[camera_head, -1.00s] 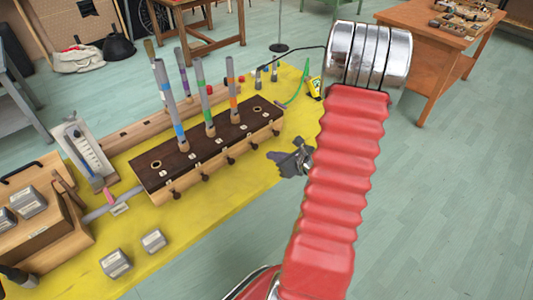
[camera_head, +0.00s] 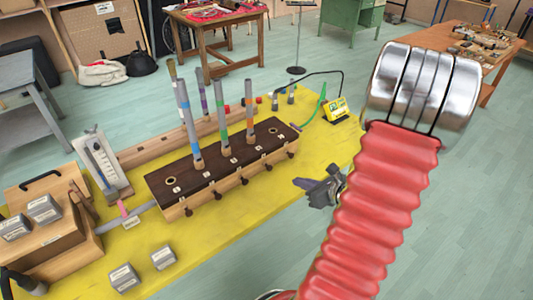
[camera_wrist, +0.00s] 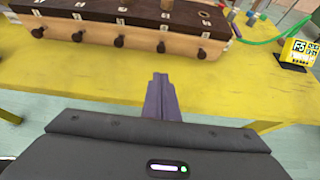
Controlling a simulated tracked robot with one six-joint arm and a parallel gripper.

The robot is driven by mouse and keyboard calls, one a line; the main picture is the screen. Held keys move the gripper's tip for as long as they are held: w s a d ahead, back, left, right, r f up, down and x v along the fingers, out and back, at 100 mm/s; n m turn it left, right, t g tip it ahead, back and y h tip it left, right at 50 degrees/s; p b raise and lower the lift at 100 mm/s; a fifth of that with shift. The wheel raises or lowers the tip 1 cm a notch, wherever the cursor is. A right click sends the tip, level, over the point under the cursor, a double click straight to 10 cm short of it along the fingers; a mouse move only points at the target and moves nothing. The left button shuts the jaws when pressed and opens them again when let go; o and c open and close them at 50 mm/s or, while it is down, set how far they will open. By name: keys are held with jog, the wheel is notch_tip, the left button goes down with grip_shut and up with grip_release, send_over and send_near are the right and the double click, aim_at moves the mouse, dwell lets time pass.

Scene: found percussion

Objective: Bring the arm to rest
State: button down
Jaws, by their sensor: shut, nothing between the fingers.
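My gripper (camera_head: 324,188) is at the near right edge of the yellow table, beside my red bellows-covered arm. In the wrist view its dark fingers (camera_wrist: 162,98) are together with nothing between them. They point toward the front of a wooden box (camera_head: 228,168) with a dark top, apart from it. That box also shows in the wrist view (camera_wrist: 140,38), with round dark knobs along its front. Several tubes with coloured bands stand upright in its top, among them a green-banded one (camera_head: 222,115).
The yellow table (camera_head: 230,225) carries grey weights (camera_head: 123,277), a gauge (camera_head: 102,165) and a yellow display device (camera_head: 338,110). A wooden case stands at the left. Another table (camera_head: 480,50) stands behind at the right. The floor at right is open.

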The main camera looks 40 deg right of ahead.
jog(key=s+a+r+n+g+y, duration=0.2)
jog(key=s+a+n+g+y, duration=0.15)
jog(key=a+n, duration=0.65)
jog(key=s+a+r+n+g+y, duration=0.25)
jog(key=a+n+g, duration=0.25)
jog(key=a+n, duration=0.45)
jog(key=a+r+n+t+h, duration=0.2)
jog(key=a+r+n+h, duration=0.3)
jog(key=a+r+n, duration=0.9)
notch_tip(320, 180, up, 3)
jog(key=n, duration=0.3)
jog(key=shift+a+h, duration=0.3)
jog(key=shift+a, duration=0.05)
jog(key=shift+d+f, duration=0.1)
jog(key=shift+f, duration=0.05)
